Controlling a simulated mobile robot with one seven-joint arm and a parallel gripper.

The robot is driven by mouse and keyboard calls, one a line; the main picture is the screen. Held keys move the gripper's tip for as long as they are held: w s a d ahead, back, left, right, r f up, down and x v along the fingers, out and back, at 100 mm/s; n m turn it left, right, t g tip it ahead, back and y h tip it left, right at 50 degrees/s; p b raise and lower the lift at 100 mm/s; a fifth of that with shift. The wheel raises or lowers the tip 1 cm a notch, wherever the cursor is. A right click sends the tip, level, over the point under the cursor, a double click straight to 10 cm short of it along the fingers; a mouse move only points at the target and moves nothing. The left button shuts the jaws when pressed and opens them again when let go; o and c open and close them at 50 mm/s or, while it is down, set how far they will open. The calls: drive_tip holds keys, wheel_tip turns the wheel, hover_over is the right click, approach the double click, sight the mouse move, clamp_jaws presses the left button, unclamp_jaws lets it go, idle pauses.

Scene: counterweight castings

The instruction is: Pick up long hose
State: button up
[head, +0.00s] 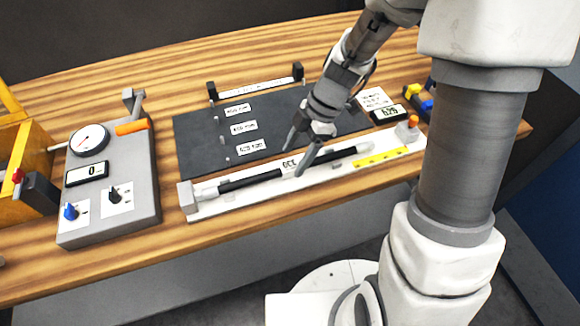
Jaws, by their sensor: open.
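A long black hose (250,180) with a pale end fitting lies along the white measuring fixture (208,210) near the table's front edge. It runs from the fixture's left end block towards the right. My gripper (297,155) points down over the middle of the hose with its two fingers apart. One finger is on the far side of the hose and the other shows in front of it. A small white label (289,163) is seen between the fingers. I cannot tell whether the fingers touch the hose.
A dark mat (195,135) with several white length labels lies behind the fixture. A grey gauge box (85,222) with dial, display and orange-handled lever stands left. A yellow crate (36,142) is at the far left. A small display (390,113) sits right.

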drive_tip(key=shift+x, duration=1.15)
clamp_jaws()
drive_tip(key=shift+r, duration=0.1)
